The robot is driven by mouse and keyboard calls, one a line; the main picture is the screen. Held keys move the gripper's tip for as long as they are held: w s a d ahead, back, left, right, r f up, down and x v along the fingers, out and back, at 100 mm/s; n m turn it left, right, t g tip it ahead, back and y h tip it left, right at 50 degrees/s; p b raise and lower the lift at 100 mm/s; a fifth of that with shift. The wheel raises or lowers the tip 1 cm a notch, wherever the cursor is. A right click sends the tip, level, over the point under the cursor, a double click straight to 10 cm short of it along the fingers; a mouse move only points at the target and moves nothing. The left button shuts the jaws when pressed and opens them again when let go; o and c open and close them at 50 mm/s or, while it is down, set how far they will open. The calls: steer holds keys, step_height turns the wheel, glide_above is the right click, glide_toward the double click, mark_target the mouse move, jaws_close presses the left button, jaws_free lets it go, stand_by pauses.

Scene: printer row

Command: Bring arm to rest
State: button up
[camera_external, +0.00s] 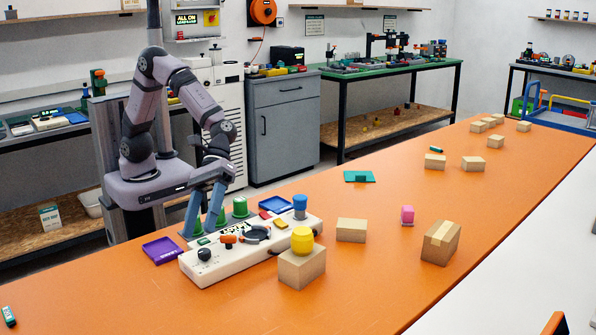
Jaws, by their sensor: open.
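My arm stands at the left, mounted at the edge of the orange table (370,290), bent at the elbow with its wrist hanging down. My gripper (199,232) points down and is open, with blue-grey fingers. It is at the back left end of a white control panel (205,270), near green cone-shaped pieces (240,207). No held object shows between the fingers. From this angle I cannot tell whether the fingertips touch the panel or the green pieces.
A purple tray (162,250) lies left of the panel. The table's front centre is clear.

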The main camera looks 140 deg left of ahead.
steer(key=s+d+m+g+y+p, duration=0.25)
steer(key=s+m+g+p, duration=0.2)
steer(key=s+m, duration=0.65)
steer(key=s+a+m+g+y+p, duration=0.1)
steer(key=s+a+m+y+p, duration=0.1)
steer(key=s, duration=0.6)
steer(key=s+a+m+g+y+p, duration=0.1)
steer(key=s+a+m+y+p, duration=0.1)
steer(key=s+a+m, duration=0.3)
steer(key=s+y, duration=0.1)
steer(key=s, duration=0.2)
steer(key=shift+a+m+y+p, duration=0.3)
steer(key=shift+m+y, duration=0.05)
steer(key=shift+m, duration=0.05)
steer(key=shift+f, duration=0.1)
